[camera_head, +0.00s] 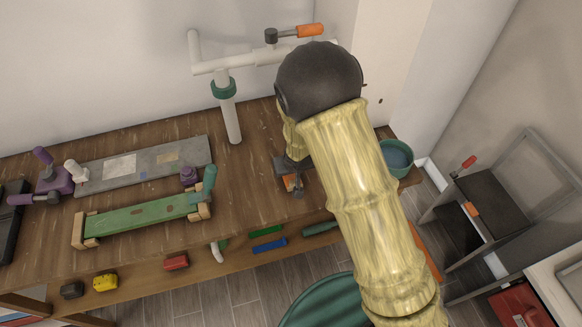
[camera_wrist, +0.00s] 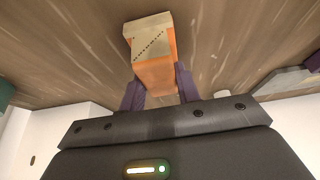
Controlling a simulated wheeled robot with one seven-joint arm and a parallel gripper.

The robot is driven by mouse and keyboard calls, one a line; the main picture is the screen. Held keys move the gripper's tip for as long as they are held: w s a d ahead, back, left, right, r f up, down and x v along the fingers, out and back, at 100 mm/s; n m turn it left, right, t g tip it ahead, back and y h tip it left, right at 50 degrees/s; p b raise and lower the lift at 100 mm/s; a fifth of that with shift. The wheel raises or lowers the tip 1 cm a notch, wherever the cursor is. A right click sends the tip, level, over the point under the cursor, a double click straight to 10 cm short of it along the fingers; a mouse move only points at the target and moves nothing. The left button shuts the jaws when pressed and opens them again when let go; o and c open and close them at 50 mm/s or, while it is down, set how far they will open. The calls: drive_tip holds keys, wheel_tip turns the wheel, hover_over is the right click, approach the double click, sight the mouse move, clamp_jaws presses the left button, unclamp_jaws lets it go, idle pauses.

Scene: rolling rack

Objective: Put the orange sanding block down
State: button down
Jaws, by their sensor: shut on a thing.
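The orange sanding block (camera_wrist: 155,72) is held between the two purple fingers of my gripper (camera_wrist: 160,90) in the wrist view. Its far part is pale tan with a row of dark marks. In the head view, the orange of the block (camera_head: 290,183) shows just below my gripper (camera_head: 293,176), over the right part of the wooden workbench (camera_head: 255,190). My arm and wrist hide part of the bench there. I cannot tell whether the block touches the bench top or hangs slightly above it.
A white pipe stand (camera_head: 230,115) with a green collar rises behind. A green teal-handled tool (camera_head: 140,218) and a grey board (camera_head: 140,165) lie to the left. A teal bowl (camera_head: 397,160) is at the right end. Bare wood lies between the tool and my gripper.

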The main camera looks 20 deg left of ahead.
drive_tip(key=shift+f, duration=0.15)
drive_tip(key=c, duration=1)
unclamp_jaws()
drive_tip(key=shift+s+r, duration=0.1)
drive_tip(key=shift+r, duration=0.4)
drive_tip(key=b+v, duration=0.1)
drive_tip(key=v, duration=1)
drive_tip(key=shift+s+d+r, duration=0.1)
drive_tip(key=shift+s, duration=0.1)
